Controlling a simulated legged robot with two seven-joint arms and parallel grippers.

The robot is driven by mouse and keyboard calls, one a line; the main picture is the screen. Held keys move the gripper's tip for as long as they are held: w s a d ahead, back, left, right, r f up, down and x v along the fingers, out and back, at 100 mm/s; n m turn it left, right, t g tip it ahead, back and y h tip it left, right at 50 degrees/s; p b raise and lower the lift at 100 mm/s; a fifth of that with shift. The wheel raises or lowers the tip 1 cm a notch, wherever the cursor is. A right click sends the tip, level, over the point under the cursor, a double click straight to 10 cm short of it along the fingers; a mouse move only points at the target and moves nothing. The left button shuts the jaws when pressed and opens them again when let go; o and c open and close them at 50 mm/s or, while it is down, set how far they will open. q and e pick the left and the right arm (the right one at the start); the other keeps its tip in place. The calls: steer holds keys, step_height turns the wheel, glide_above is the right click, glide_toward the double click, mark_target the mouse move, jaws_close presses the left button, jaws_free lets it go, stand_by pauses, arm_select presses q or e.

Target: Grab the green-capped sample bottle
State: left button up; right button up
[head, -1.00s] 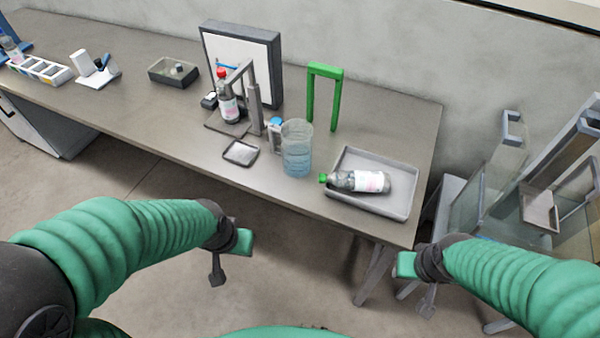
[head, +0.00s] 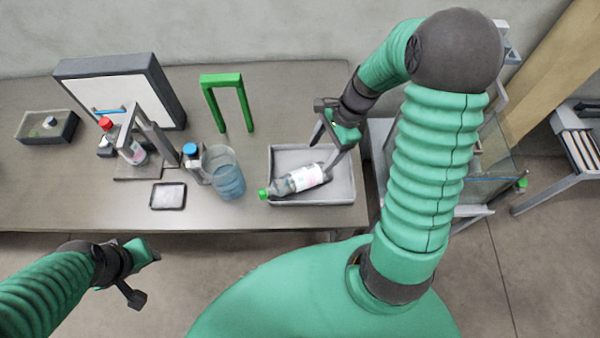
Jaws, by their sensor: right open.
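The green-capped sample bottle (head: 305,178) lies on its side in a shallow grey tray (head: 343,190). My right gripper (head: 324,151) is open and empty, fingers pointing down, just above and behind the bottle's right end. I cannot tell whether a finger touches the bottle.
A blue-tinted beaker (head: 226,178) stands left of the tray. A green arch (head: 227,103) stands behind it. A blue-capped jar (head: 192,158) is beside the beaker.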

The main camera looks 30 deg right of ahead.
glide_above(303, 172)
steer(key=s+d, duration=0.2)
steer(key=f, duration=0.4)
steer(key=shift+w+f, duration=0.25)
steer(key=shift+f, duration=0.15)
steer(key=f, duration=0.1)
steer(key=w+a+f, duration=0.1)
steer(key=f, duration=0.2)
steer(key=shift+w+a+f, duration=0.3)
steer(key=shift+a+f, duration=0.05)
steer(key=shift+s+f, duration=0.1)
steer(key=shift+f, duration=0.2)
steer(key=x, duration=0.4)
steer(key=shift+s+p, duration=0.35)
steer(key=shift+p, duration=0.05)
steer(key=shift+w+a+f, duration=0.1)
steer(key=shift+w+f, duration=0.05)
steer(key=shift+f, duration=0.05)
steer(key=shift+w+a, duration=0.15)
steer(key=c, duration=0.7)
arm_select(q)
steer(key=shift+w+a, duration=0.25)
steer(key=shift+w, duration=0.2)
arm_select(e)
jaws_close()
